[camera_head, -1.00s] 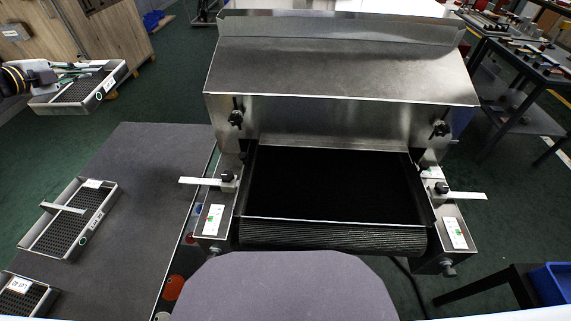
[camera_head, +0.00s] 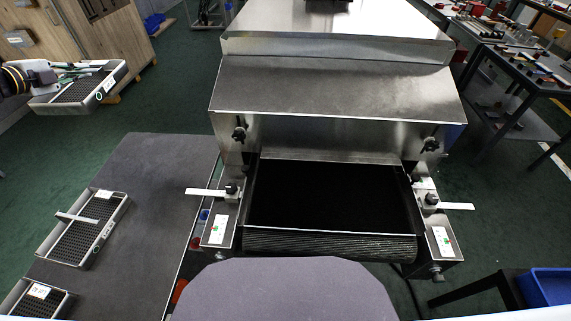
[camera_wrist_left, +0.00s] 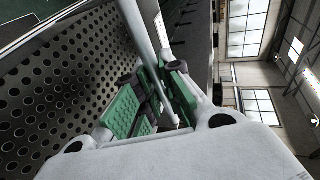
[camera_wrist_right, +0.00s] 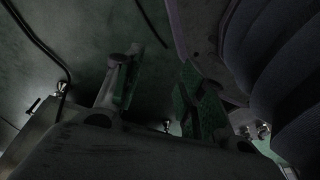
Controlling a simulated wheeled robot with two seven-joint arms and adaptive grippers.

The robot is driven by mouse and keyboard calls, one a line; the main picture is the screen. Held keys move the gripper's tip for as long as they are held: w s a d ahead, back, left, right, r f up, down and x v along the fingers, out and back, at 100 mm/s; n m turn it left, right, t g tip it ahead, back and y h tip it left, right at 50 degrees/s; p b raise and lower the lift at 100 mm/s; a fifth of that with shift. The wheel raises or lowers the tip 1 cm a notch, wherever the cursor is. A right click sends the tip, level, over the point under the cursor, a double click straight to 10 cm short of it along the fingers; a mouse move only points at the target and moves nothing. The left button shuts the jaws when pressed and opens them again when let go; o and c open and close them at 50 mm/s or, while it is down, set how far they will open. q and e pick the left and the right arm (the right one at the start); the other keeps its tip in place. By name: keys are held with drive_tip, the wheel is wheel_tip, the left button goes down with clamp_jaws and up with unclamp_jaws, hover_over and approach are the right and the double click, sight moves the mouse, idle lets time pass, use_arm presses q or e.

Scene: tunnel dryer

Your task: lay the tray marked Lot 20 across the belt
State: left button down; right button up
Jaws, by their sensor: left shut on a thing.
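My left gripper (camera_head: 80,70) is shut on the crossbar of a perforated metal tray (camera_head: 80,92), held out at the far left, clear of the machine. The tray's end carries a white label and a green ring mark; its lot number is too small to read. The left wrist view shows the green-padded fingers (camera_wrist_left: 158,100) around the bar, with the perforated floor (camera_wrist_left: 50,80) beside them. The black belt (camera_head: 330,195) is bare at the dryer mouth. My right gripper (camera_wrist_right: 152,75) is open and empty in the right wrist view, outside the head view.
The steel dryer hood (camera_head: 335,85) stands behind the belt, with guide brackets (camera_head: 205,192) (camera_head: 455,206) on both sides. Two more trays (camera_head: 120,213) (camera_head: 62,305) lie on the dark table (camera_head: 165,165) at left. A blue bin (camera_head: 550,287) is at lower right.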

use_arm(q)
drive_tip(key=shift+r+p, duration=1.5)
drive_tip(key=shift+r, duration=0.3)
wheel_tip(320, 180, up, 3)
drive_tip(key=p, duration=0.3)
drive_tip(key=shift+r, duration=0.2)
wheel_tip(320, 180, up, 6)
drive_tip(key=p, duration=0.6)
use_arm(e)
drive_tip(key=s+d, duration=0.2)
drive_tip(key=s, duration=0.5)
drive_tip(key=s+d+r+g, duration=0.1)
drive_tip(key=s+d, duration=0.2)
drive_tip(key=s, duration=0.5)
drive_tip(key=shift+d+r+h, duration=0.2)
drive_tip(key=shift+d+h, duration=0.1)
drive_tip(key=shift+h, duration=0.1)
use_arm(q)
drive_tip(key=shift+r+p, duration=0.3)
drive_tip(key=shift+p, duration=0.15)
use_arm(e)
drive_tip(key=shift+s+d+r, duration=0.1)
drive_tip(key=shift+s+r, duration=0.05)
drive_tip(key=shift+s, duration=0.15)
use_arm(q)
drive_tip(key=shift+f, duration=0.1)
